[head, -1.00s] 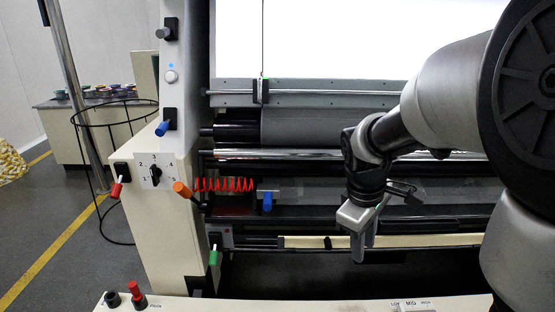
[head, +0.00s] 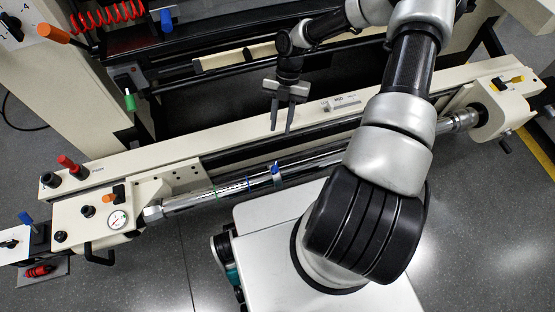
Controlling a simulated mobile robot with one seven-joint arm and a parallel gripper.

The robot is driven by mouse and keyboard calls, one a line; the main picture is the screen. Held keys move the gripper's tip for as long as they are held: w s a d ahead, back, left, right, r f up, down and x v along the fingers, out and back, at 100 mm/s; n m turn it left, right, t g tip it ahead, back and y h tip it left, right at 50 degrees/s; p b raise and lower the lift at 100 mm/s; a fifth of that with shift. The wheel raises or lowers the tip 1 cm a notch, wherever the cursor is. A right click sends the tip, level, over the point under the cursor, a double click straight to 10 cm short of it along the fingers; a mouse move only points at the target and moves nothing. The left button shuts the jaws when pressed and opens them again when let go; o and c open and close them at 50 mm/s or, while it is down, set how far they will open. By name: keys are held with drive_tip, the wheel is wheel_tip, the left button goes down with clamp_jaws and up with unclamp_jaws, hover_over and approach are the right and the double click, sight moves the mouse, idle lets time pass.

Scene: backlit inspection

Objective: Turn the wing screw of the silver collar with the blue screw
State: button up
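A long silver shaft (head: 315,162) runs across the lower machine beam. A small blue wing screw (head: 276,169) stands up from a collar on this shaft; the collar (head: 278,181) is small here and its silver colour is hard to tell from the shaft. My gripper (head: 281,130) is open and empty, pointing down. In the picture it is just above the blue screw and apart from it. The height between them cannot be told.
A green band (head: 215,191) and a blue band (head: 248,184) mark the shaft to the left. A cream beam (head: 220,132) runs behind it. A gauge (head: 118,220) and knobs sit at the left end. An orange-handled lever (head: 53,33) stands at upper left.

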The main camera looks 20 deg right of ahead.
sight(275, 166)
drive_tip(key=b+x, duration=0.3)
drive_tip(key=x, duration=1.3)
drive_tip(key=shift+s, duration=0.1)
clamp_jaws()
